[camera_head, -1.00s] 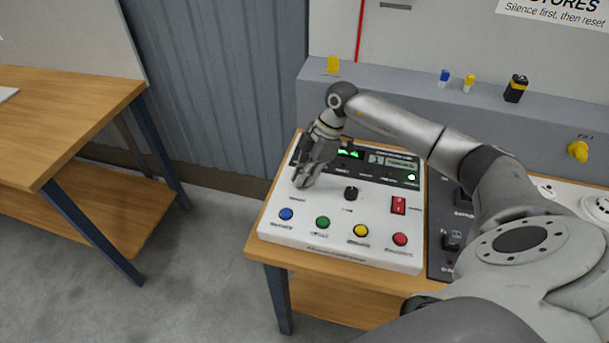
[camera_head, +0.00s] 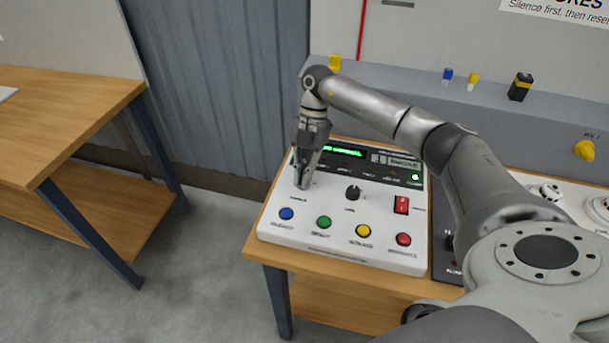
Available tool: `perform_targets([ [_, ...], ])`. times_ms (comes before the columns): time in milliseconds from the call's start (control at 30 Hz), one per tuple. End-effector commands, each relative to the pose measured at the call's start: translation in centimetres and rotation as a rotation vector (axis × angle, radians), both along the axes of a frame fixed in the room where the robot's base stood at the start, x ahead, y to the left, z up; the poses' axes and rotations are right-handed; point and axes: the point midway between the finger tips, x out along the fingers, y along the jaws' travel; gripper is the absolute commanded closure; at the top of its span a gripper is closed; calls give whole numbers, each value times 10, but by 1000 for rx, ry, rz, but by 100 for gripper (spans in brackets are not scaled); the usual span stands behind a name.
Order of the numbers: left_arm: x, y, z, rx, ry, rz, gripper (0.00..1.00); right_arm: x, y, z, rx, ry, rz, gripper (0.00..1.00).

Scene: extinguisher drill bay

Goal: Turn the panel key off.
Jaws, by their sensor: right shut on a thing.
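The white control panel (camera_head: 335,243) lies on a wooden table. My right gripper (camera_head: 302,184) points down at the panel's left side, above the blue button. It is shut on the panel key, which the fingers hide, so I cannot tell the key's angle. A black knob (camera_head: 352,192) stands uncovered at the panel's middle. A green-lit display (camera_head: 344,151) shows along the back strip. My left gripper is not in view.
A red rocker switch (camera_head: 401,205) and blue (camera_head: 286,213), green (camera_head: 324,222), yellow (camera_head: 363,230) and red (camera_head: 403,239) buttons are on the panel. A dark unit stands close on its right. A grey ledge (camera_head: 410,100) runs behind.

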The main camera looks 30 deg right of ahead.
Motion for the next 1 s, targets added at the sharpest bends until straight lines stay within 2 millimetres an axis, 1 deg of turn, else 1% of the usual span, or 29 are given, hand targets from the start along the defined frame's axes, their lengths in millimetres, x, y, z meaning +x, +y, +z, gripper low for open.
perform_targets([
  [300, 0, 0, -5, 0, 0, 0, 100, 1, 0, 0, 0, -2, 102, 100],
  [800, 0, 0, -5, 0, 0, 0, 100, 1, 0, 0, -1, -3, 119, 100],
  [833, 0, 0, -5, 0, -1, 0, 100, 1, 0, 0, -1, -2, 118, 91],
  [900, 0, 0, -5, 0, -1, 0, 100, 1, 0, 0, 0, -2, 118, 82],
  [967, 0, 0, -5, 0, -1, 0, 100, 1, 0, 0, 0, -2, 118, 74],
  [1000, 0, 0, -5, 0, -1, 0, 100, 1, 0, 0, 0, -2, 118, 73],
])
